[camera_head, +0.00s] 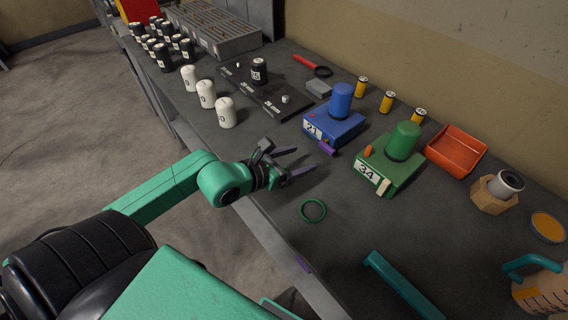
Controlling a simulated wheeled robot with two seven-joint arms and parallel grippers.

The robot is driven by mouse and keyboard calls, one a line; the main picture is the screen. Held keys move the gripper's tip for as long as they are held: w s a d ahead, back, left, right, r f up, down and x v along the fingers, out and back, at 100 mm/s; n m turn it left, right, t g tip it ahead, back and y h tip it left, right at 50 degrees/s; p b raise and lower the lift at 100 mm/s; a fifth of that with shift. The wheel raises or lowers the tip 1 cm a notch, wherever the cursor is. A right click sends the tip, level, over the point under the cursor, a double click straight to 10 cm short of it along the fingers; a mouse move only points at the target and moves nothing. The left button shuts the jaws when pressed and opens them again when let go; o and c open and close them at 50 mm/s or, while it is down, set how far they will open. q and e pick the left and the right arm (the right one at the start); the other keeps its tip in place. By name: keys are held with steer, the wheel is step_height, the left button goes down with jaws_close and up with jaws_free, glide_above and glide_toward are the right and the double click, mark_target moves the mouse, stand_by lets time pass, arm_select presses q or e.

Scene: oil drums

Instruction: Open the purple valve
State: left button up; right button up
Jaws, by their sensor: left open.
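The purple valve (327,148) is a small purple lever at the front of the blue unit (338,127), which has a blue cylinder on top and a label reading 21. The fingers point right, toward the purple valve. They look a little short of it and apart from it, with nothing between them. My right gripper is not in view.
A green unit (391,165) labelled 34 stands right of the blue one. A green ring (313,211) lies in front. White canisters (206,95) and a dark scale plate (268,92) are to the left. An orange tray (457,149) is at right. A teal bar (398,284) lies near the front.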

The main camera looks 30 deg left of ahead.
arm_select(q)
steer(key=v, duration=0.5)
stand_by(0.5)
